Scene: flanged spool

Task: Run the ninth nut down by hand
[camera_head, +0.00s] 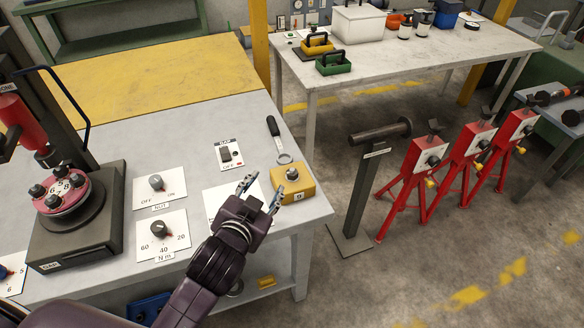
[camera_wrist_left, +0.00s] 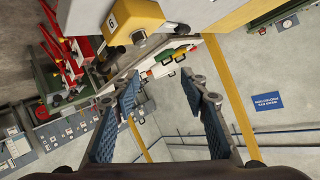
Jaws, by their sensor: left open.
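My left gripper (camera_head: 261,191) is open and empty over the bench's right part, just left of a yellow block (camera_head: 303,190). A dark nut (camera_head: 292,174) shows on the block's top. In the left wrist view the open fingers (camera_wrist_left: 160,108) have nothing between them, and the yellow block (camera_wrist_left: 140,14) is at the top, apart from them; its label looks like a 6 or an inverted 9. At the left, a red flange (camera_head: 73,203) with several dark nuts and numbers, 5 to 8 readable, sits on a dark stand (camera_head: 75,245). My right gripper is not in view.
A black-handled ring tool (camera_head: 273,127) lies behind the block. A switch box (camera_head: 227,154) and two dial panels (camera_head: 145,195) (camera_head: 150,246) are on the bench. Red tripod stands (camera_head: 425,165) and a dark post (camera_head: 360,195) stand on the floor to the right.

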